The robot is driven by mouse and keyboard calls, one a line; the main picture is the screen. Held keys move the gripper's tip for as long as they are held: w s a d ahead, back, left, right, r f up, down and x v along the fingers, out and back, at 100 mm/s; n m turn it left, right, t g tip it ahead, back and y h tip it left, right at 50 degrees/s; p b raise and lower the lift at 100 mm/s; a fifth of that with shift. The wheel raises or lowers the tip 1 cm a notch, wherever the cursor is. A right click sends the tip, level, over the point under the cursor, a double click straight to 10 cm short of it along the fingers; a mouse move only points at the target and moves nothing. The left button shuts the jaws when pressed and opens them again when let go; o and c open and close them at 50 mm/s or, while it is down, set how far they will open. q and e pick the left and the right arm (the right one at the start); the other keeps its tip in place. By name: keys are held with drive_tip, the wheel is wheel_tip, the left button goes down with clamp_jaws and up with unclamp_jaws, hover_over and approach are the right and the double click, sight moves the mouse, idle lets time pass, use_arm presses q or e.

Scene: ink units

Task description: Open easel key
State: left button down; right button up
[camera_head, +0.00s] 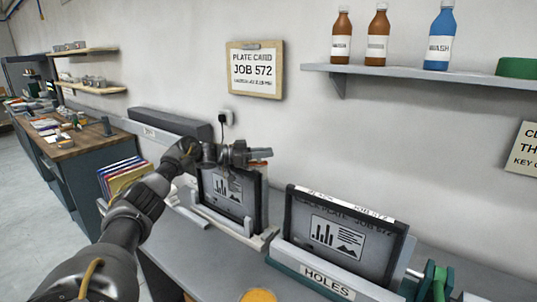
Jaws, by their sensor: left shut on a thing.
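My left gripper (258,154) is shut at the top edge of the left dark-framed plate (228,192), which stands upright in a pale easel. The fingers and a small orange-brown piece overlap there, so the exact grip is hard to see. A second dark-framed plate (338,235) stands in an easel to the right, with a white strip marked JOB 572 on top and a HOLES label (327,281) below. I cannot pick out the easel key for certain. My right gripper is not in view.
A PLATE CARD board (254,70) hangs on the wall. A shelf (430,76) with bottles is at upper right. A green spool-like part (434,281) is at lower right, and a yellow round thing (257,296) at the bottom edge. Coloured folders (124,176) stand at left.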

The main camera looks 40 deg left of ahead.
use_arm(q)
drive_tip(key=c, duration=1.4)
unclamp_jaws()
drive_tip(key=shift+o, duration=0.2)
drive_tip(key=b+v, duration=0.4)
drive_tip(key=v, duration=0.6)
drive_tip(key=shift+s+a, duration=0.25)
drive_tip(key=shift+a, duration=0.05)
